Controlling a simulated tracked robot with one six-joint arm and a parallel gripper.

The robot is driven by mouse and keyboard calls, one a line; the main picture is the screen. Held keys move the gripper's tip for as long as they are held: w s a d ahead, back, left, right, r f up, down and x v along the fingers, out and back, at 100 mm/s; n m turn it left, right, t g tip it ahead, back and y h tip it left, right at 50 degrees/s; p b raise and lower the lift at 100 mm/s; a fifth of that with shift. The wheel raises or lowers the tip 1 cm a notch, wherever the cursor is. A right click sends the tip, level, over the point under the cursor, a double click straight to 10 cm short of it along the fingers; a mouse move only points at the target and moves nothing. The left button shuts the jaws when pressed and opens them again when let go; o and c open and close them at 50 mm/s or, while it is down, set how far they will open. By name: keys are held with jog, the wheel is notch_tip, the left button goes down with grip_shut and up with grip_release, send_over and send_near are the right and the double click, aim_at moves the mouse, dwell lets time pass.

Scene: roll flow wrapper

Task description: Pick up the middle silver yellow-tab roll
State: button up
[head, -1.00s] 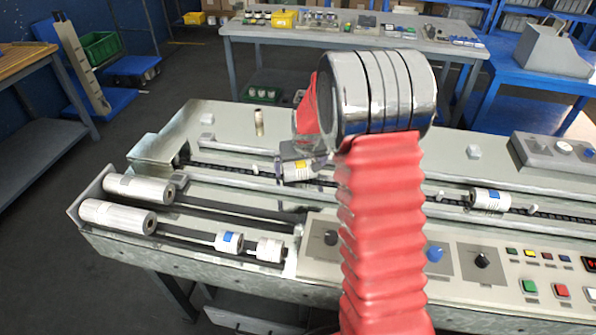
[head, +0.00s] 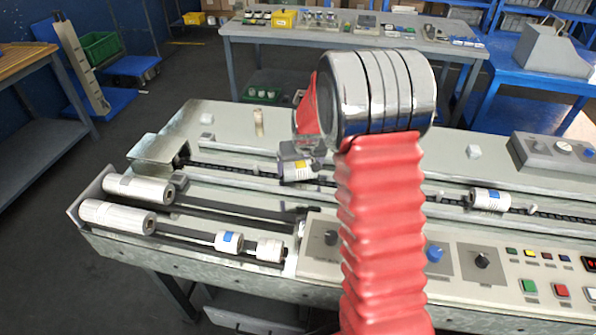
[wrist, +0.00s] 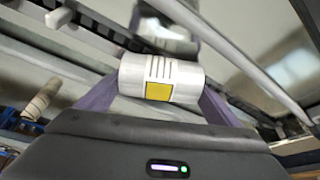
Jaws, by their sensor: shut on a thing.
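The silver roll with a yellow tab (head: 297,170) is at the chain conveyor near the middle of the machine, just left of my red arm in the head view. In the wrist view the roll (wrist: 178,74) lies crosswise, with black print lines and a yellow square facing me. My gripper (wrist: 160,88) has its purple fingers at the roll's two ends and is shut on it. In the head view my arm hides most of the gripper. I cannot tell whether the roll is clear of the conveyor.
A blue-tab roll (head: 490,199) sits on the conveyor at the right. Another blue-tab roll (head: 229,242) and a plain-looking one (head: 270,250) lie at the front left, near two large rollers (head: 118,216). A brown upright peg (head: 259,122) stands behind. Control buttons (head: 530,286) are front right.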

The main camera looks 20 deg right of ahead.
aim_at(298, 163)
jog(key=shift+r, duration=0.1)
notch_tip(298, 163, up, 10)
jog(key=shift+f, duration=0.1)
dwell(0.6)
dwell(0.4)
jog(key=shift+a+r, duration=0.25)
jog(key=a+r+m, duration=0.1)
jog(key=a+r, duration=1)
jog(key=a, duration=0.2)
jog(key=shift+s+h, duration=0.25)
jog(key=shift+h, duration=0.05)
